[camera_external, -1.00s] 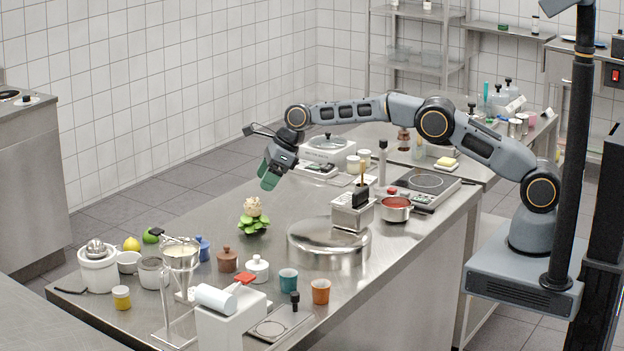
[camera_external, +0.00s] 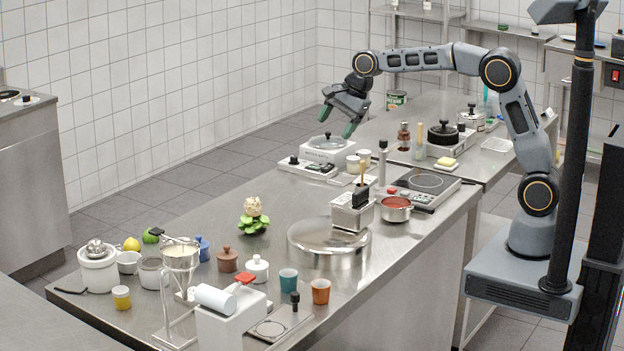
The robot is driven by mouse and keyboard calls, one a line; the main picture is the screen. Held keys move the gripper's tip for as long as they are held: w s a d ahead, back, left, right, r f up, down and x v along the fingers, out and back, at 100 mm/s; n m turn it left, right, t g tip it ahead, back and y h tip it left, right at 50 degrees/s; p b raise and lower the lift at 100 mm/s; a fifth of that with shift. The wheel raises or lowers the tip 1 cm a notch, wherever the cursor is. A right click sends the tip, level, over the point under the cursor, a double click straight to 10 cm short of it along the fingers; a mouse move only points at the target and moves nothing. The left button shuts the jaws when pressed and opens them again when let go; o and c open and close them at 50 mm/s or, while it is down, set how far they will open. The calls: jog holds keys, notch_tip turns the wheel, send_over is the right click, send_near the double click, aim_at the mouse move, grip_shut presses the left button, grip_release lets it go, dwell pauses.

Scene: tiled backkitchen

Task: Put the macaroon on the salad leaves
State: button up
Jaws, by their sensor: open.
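The macaroon (camera_external: 253,206) is a pale, cream-coloured, rounded lump. It rests on top of the green salad leaves (camera_external: 253,226), which stand on the steel counter left of a large steel pot lid. My gripper (camera_external: 335,129) is open and empty, with its green fingertips apart and pointing down. It hangs above the far part of the counter, well behind and to the right of the leaves, over the white scale. Nothing touches the macaroon except the leaves below it.
A large round steel vessel (camera_external: 328,247) stands right of the leaves, beside a steel box with a wooden handle (camera_external: 352,211). A white scale (camera_external: 324,147) lies below my gripper. Jars and cups crowd the near counter. Bare counter lies behind the leaves.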

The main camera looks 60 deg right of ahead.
jog(key=s+d+r+n+h, duration=0.1)
jog(key=s+d+n, duration=0.3)
jog(key=s, duration=0.3)
jog(key=s+d+n, duration=0.4)
jog(key=s+n, duration=0.1)
jog(key=s, duration=0.3)
jog(key=s+d+f+n, duration=0.2)
jog(key=s+f+n, duration=0.1)
jog(key=s, duration=0.3)
jog(key=s+d+f+n+h, duration=0.1)
jog(key=s+d+f+n, duration=0.1)
jog(key=s+n, duration=0.3)
jog(key=s+f, duration=0.1)
jog(key=s, duration=0.1)
jog(key=shift+s+d+h, duration=0.3)
jog(key=shift+r, duration=0.1)
